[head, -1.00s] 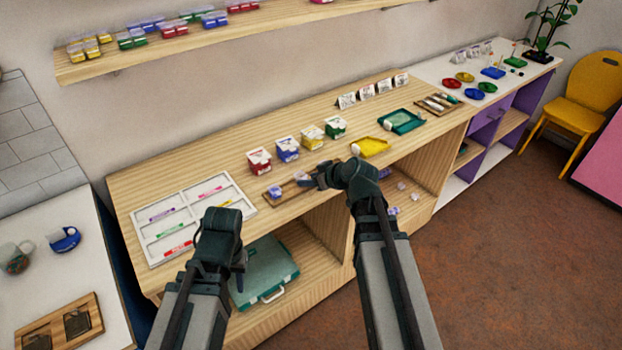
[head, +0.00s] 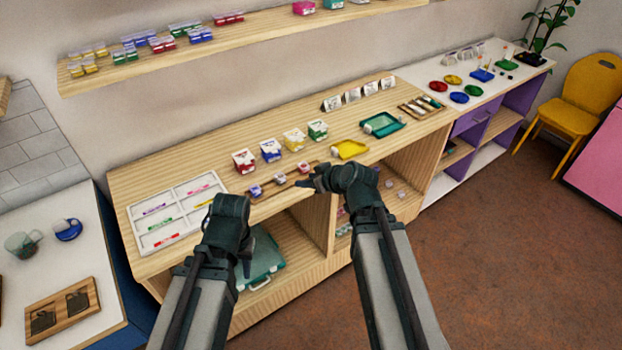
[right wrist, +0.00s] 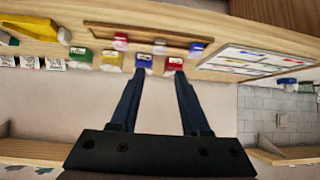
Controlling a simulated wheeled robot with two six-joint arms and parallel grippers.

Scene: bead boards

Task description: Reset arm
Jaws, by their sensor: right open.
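My right gripper (head: 312,183) is in front of the right end of a narrow wooden tray (head: 268,192) in the head view. In the right wrist view its two fingers (right wrist: 160,77) are apart with nothing between them. The tray also shows there (right wrist: 150,34), with three small containers in a row, one reddish (right wrist: 120,41). My left gripper (head: 245,258) points down at the front edge of the wooden counter, before the white sectioned tray (head: 140,229); its fingers are too dark to read.
Red (head: 244,161), blue (head: 270,151), yellow (head: 294,139) and green (head: 317,130) boxes stand behind the wooden tray. A yellow tray (head: 350,150) and a teal tray (head: 366,131) lie to the right. A teal case (head: 265,262) sits on the lower shelf.

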